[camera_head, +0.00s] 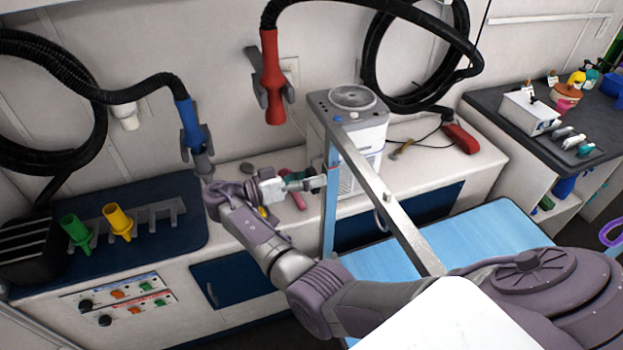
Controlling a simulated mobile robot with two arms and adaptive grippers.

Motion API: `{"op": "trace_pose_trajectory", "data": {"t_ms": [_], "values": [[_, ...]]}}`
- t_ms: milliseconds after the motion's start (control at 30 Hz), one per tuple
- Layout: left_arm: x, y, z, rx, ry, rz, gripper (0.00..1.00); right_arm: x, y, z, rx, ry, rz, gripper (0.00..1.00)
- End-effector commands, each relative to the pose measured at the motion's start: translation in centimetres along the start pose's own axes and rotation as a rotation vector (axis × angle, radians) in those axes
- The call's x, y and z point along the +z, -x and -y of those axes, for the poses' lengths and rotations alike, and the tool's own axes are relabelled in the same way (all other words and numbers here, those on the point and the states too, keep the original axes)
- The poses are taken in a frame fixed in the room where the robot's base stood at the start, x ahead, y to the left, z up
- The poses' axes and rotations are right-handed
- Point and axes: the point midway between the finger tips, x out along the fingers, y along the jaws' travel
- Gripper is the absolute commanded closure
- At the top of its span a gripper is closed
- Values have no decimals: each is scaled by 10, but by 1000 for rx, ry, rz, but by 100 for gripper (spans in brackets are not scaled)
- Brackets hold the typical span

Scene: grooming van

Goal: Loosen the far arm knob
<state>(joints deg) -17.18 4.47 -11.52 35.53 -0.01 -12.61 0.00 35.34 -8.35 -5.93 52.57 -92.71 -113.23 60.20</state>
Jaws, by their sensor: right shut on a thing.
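The grooming arm stands over the light blue table (490,238). It has an upright post (330,215) at the far side and a metal bar (392,208) running from the post's top toward me. My right arm crosses the view from the lower right. My right gripper (316,182) points right, with its fingertips against the left side of the post. It is shut on the far arm knob, which the fingers mostly hide. The knob's turn cannot be made out. My left gripper is not in view.
A white and grey machine (352,125) stands right behind the post. A red nozzle (272,85) and a blue nozzle (190,125) hang on black hoses nearby. Green (75,230) and yellow (118,222) nozzles stand on the left counter. A red clipper (460,137) lies on the back counter.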

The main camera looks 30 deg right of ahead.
Motion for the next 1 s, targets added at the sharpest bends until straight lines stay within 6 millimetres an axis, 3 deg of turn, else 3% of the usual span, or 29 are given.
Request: {"op": "trace_pose_trajectory", "data": {"t_ms": [467, 1000], "values": [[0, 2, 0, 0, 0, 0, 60, -2, -1, 2, 2, 450, -2, 69], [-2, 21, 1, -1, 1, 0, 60, -1, -1, 4, 3, 964, -1, 69]]}}
